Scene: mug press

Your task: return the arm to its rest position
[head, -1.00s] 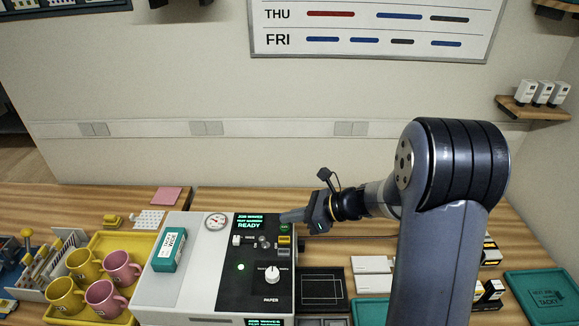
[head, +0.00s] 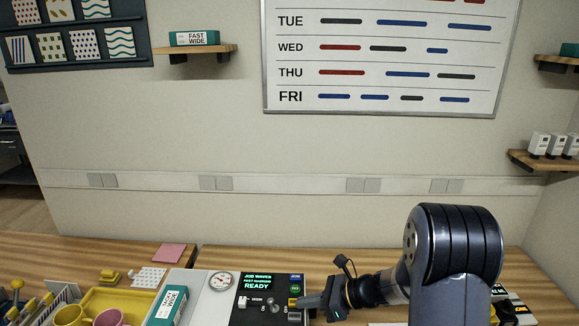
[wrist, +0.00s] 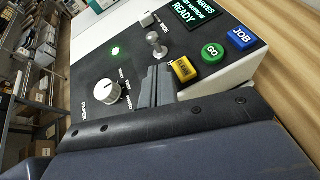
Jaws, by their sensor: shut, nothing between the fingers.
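My gripper (head: 312,302) is shut and empty in the head view, close to the right side of the press control panel (head: 250,312). In the wrist view my gripper (wrist: 155,88) shows its closed fingers over the dark panel, near a yellow button (wrist: 184,69). Whether the fingers touch the panel cannot be told. The arm (head: 450,245) bends down at the right, its lower part cut off by the frame edge. The panel screen (head: 257,282) reads READY.
A teal box (head: 167,305) lies on the press's left side. Mugs (head: 108,318) stand in a yellow tray (head: 103,298) at the left. A wall shelf (head: 195,49) and a whiteboard (head: 385,60) are above. The bench behind the press is mostly clear.

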